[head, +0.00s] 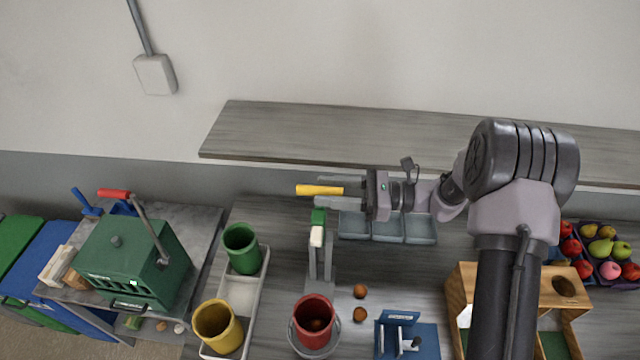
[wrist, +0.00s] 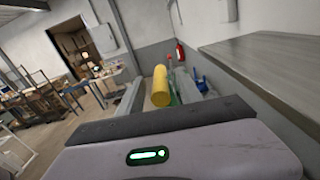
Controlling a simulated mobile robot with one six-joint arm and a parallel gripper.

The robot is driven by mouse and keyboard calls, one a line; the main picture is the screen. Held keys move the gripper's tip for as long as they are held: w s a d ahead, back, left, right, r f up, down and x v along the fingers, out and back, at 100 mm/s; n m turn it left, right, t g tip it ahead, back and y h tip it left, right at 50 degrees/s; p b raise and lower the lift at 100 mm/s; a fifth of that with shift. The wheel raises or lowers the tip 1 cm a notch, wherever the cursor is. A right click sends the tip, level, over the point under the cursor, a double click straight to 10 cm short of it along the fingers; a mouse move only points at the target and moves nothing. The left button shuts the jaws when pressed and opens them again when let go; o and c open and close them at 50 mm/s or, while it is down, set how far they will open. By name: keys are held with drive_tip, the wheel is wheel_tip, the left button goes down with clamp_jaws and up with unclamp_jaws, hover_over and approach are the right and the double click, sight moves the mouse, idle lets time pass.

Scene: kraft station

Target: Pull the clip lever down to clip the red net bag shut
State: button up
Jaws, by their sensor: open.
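The clip lever's yellow grip (head: 320,190) lies level above the green head (head: 318,217) of a grey upright stand. My gripper (head: 331,191) is open and points left, with the grip between its fingers. The wrist view also shows the yellow grip (wrist: 160,86) between the two fingers (wrist: 159,93), with visible gaps. I cannot tell if either finger touches it. The red net bag (head: 313,309) appears as a red, open-topped holder at the stand's foot, with something brown inside. The lever's link to the head is not clear.
A grey shelf (head: 400,138) runs behind and above my gripper. Grey bins (head: 388,229) sit below it. A green cup (head: 242,249) and a yellow cup (head: 218,326) stand in a tray on the left. Two brown nuts (head: 360,291) lie right of the stand.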

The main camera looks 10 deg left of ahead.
drive_tip(key=shift+a, duration=0.95)
clamp_jaws()
idle(0.7)
